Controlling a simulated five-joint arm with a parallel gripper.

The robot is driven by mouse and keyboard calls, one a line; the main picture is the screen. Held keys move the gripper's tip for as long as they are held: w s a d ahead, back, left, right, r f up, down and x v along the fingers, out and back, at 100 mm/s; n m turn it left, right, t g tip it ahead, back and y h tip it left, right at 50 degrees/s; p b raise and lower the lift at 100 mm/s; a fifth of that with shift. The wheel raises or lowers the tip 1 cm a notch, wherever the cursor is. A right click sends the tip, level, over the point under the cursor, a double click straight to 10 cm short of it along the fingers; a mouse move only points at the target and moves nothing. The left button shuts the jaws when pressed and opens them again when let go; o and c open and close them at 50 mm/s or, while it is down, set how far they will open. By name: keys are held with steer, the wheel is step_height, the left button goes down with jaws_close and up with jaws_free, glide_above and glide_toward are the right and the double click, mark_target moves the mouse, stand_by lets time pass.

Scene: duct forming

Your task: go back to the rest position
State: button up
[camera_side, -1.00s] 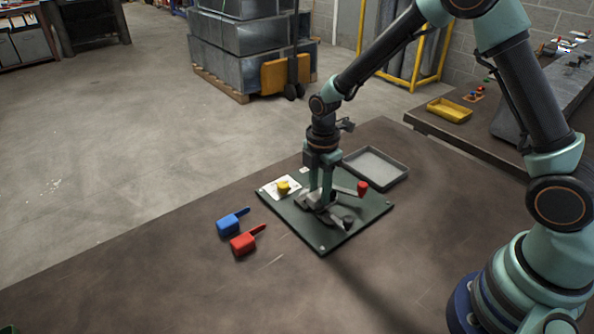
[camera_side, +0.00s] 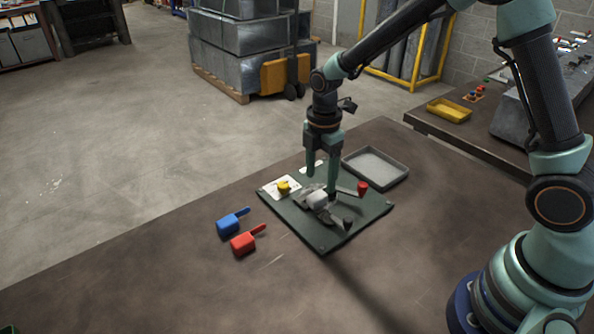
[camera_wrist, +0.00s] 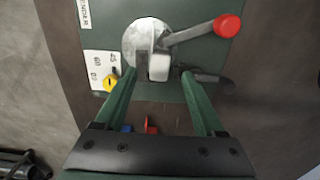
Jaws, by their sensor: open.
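My gripper (camera_side: 322,172) is open and empty above the bender fixture on the green plate (camera_side: 335,240). The fixture has a grey round former with a pale block (camera_side: 317,199) and a lever with a red knob (camera_side: 362,188). In the wrist view, the green fingers (camera_wrist: 163,98) stand wide apart on either side of the view, with the pale block (camera_wrist: 159,67) beyond their tips and the red knob (camera_wrist: 227,25) at upper right. A yellow knob (camera_side: 284,187) sits on a white marked card on the plate.
A blue-handled tool (camera_side: 230,223) and a red one (camera_side: 244,242) lie left of the plate. A grey tray (camera_side: 376,167) stands behind it at right. A yellow bin (camera_side: 449,110) is on the back bench. The front left of the table is clear.

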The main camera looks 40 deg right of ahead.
steer(key=s+d+r+m+t, duration=0.1)
steer(key=s+r+m, duration=0.15)
steer(key=r, duration=0.45)
steer(key=s+d+r+m+t, duration=0.15)
steer(key=r+m, duration=0.25)
steer(key=r, duration=0.4)
steer(key=s+d+r+m+t, duration=0.2)
steer(key=s+m+t, duration=0.1)
steer(key=s+m, duration=0.6)
steer(key=shift+s+r+m, duration=0.3)
steer(key=shift+r+m, duration=0.1)
steer(key=shift+m, duration=0.85)
